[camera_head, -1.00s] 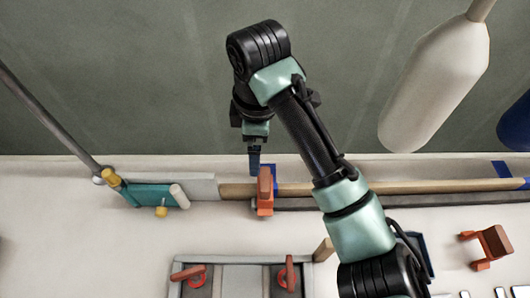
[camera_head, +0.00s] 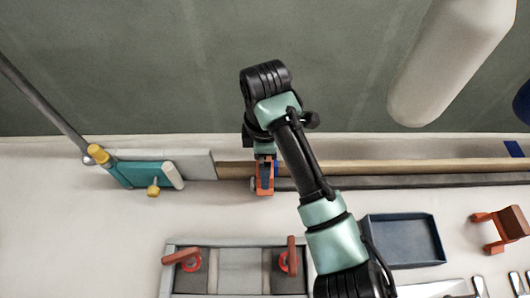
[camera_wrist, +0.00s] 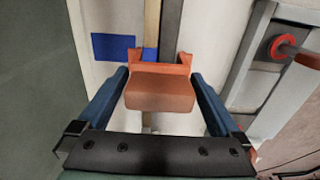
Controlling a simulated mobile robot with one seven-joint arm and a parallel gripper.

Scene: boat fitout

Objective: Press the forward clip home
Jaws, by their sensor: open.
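An orange clip with a brown block (camera_wrist: 160,92) sits across the long wooden batten (camera_head: 390,167). In the head view this clip (camera_head: 265,188) is partly hidden by my gripper (camera_head: 264,166). In the wrist view my gripper (camera_wrist: 160,76) is open, with one blue finger on each side of the clip's block. I cannot tell whether the fingers touch it. A second orange and brown clip (camera_head: 502,230) stands apart on the white surface at the right. No label shows which clip is the forward one.
A teal clamp-like piece (camera_head: 145,174) with yellow knobs is left of the clip. A grey panel with red-handled latches (camera_head: 289,259) and a blue tray (camera_head: 402,240) lie nearer. A large white fender (camera_head: 445,65) hangs at upper right. White surface is bare at lower left.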

